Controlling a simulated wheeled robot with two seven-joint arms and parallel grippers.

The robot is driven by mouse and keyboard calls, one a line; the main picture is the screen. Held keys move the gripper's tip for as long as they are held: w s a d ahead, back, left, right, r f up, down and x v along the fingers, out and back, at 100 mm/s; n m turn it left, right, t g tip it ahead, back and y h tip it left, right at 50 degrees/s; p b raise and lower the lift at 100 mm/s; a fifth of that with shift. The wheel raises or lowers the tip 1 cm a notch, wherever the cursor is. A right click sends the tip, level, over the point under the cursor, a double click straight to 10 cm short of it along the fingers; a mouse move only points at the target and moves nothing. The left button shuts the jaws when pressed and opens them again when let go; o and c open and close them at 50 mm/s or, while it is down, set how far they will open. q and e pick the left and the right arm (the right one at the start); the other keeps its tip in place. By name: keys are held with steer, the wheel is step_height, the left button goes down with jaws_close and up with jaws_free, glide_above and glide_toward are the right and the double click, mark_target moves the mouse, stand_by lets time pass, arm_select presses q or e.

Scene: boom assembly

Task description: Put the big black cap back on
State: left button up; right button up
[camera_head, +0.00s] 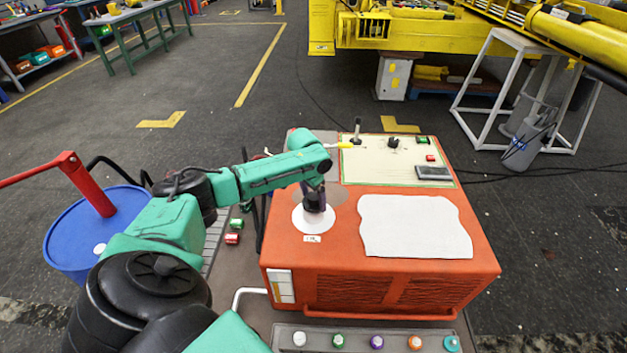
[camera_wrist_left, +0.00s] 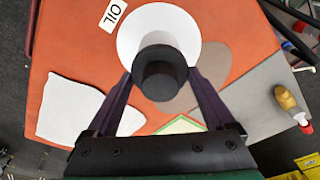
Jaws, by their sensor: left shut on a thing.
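The big black cap (camera_wrist_left: 160,73) is a dark cylinder between the fingers of my left gripper (camera_wrist_left: 160,78). In the head view my left gripper (camera_head: 314,196) points down over the orange machine, shut on the cap. Directly below or around it is a white round collar (camera_head: 313,220), which also shows in the wrist view (camera_wrist_left: 140,32), beside an OIL label (camera_wrist_left: 113,14). The cap overlaps the collar in both views; I cannot tell whether it is seated or just above. The collar's opening is hidden. My right gripper is not in view.
The orange machine (camera_head: 380,262) carries a white sheet (camera_head: 414,226) and a control panel (camera_head: 385,152) with a lever and buttons. A blue barrel (camera_head: 65,240) with a red handle stands at left. Several coloured caps sit on a grey strip (camera_head: 320,341) in front.

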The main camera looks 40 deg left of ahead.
mark_target(309, 199)
arm_select(q)
steer(key=shift+f+b, duration=0.3)
steer(key=shift+f, duration=0.3)
steer(key=o, duration=1.2)
steer(key=r+p, duration=0.3)
steer(key=p, duration=0.1)
steer(key=s+r+p, duration=0.1)
steer(key=r+p, duration=0.3)
steer(key=p, duration=0.1)
steer(key=r+p, duration=0.4)
steer(key=p, duration=0.1)
steer(key=shift+s+a, duration=0.1)
steer(key=shift+s, duration=0.25)
steer(key=shift+f, duration=0.1)
